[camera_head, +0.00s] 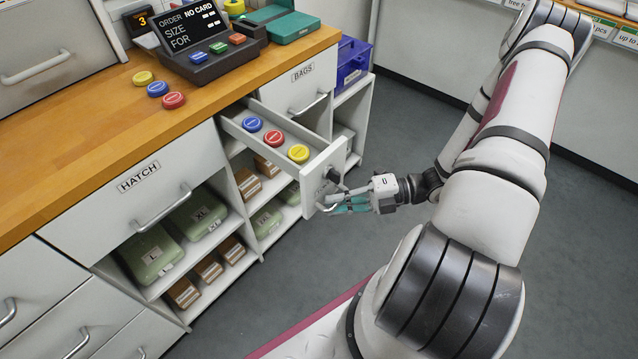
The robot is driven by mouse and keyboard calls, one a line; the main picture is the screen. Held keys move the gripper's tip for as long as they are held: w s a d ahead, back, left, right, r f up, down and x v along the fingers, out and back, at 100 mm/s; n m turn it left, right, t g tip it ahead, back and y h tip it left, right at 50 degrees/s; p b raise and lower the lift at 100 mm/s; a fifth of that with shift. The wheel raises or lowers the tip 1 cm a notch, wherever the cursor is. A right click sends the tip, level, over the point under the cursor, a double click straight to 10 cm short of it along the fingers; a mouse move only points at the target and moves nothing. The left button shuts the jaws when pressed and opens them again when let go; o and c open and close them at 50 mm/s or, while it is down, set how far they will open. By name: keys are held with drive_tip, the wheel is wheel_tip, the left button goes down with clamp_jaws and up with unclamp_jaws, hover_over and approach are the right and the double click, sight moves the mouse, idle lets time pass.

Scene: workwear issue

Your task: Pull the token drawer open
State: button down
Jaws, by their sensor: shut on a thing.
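The token drawer (258,138) is a narrow drawer between the HATCH and BAGS fronts, and it stands pulled out well clear of the counter. A blue token (252,123), a red token (273,137) and a yellow token (298,153) lie in a row inside it. My gripper (335,206), with teal fingers, is at the drawer's front and shut on the drawer handle (327,206). The fingertips partly cover the handle.
The wooden counter (95,133) holds three more tokens (158,89) and an order display (200,40). Shelves below hold green packs (150,251) and brown boxes (183,292). A purple crate (352,62) stands at the right end. Grey floor (400,130) is clear beside the drawer.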

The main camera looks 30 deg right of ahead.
drive_tip(key=shift+s+d, duration=0.3)
drive_tip(key=shift+s, duration=0.5)
drive_tip(key=shift+s+d, duration=0.25)
drive_tip(key=shift+s, duration=0.5)
drive_tip(key=c, duration=1.7)
unclamp_jaws()
drive_tip(key=shift+o, duration=0.2)
drive_tip(key=v, duration=1.2)
